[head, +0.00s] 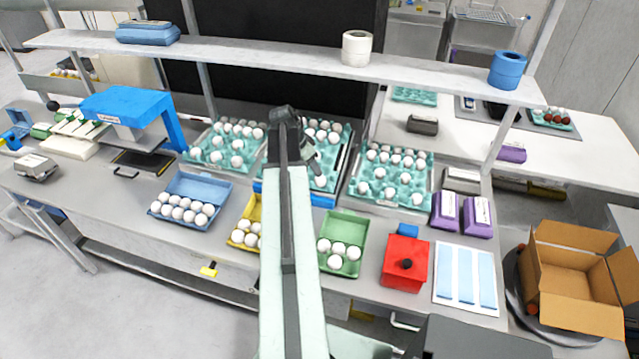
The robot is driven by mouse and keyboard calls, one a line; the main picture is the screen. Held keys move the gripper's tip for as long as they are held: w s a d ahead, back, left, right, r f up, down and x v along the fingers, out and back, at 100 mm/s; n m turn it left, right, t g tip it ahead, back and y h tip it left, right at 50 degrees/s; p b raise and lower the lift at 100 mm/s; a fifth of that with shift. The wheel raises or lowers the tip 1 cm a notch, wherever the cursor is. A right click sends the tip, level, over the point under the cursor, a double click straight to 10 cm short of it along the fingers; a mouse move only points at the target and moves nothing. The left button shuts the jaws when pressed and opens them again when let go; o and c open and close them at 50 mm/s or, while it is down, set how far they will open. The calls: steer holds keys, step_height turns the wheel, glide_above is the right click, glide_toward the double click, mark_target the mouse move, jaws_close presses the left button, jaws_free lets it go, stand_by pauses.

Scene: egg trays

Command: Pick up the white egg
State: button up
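Many white eggs are in view. Some sit in the left teal tray (197,165), the middle teal tray (328,177) and the right teal tray (423,190). More white eggs lie in an open blue carton (200,184), a yellow carton (254,207) and a green carton (345,222). No single egg stands out as the one named. My arm reaches up the middle of the head view, and its end with my gripper (312,158) is over the middle teal tray. The arm hides part of that tray and of the yellow carton. The fingers are too small and dark to read.
A red box (405,262) with a black knob and a sheet with blue strips (466,278) are at the front right. Purple boxes (462,214) stand behind them. A shelf (270,54) spans above the trays. An open cardboard box (575,280) is at far right.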

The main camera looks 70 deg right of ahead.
mark_target(319, 179)
steer(key=b+x, duration=0.7)
steer(key=x, duration=0.1)
steer(key=shift+s+a+f+b, duration=0.15)
steer(key=shift+a+b, duration=0.05)
steer(key=shift+b, duration=0.2)
steer(key=shift+r, duration=0.2)
steer(key=c, duration=0.5)
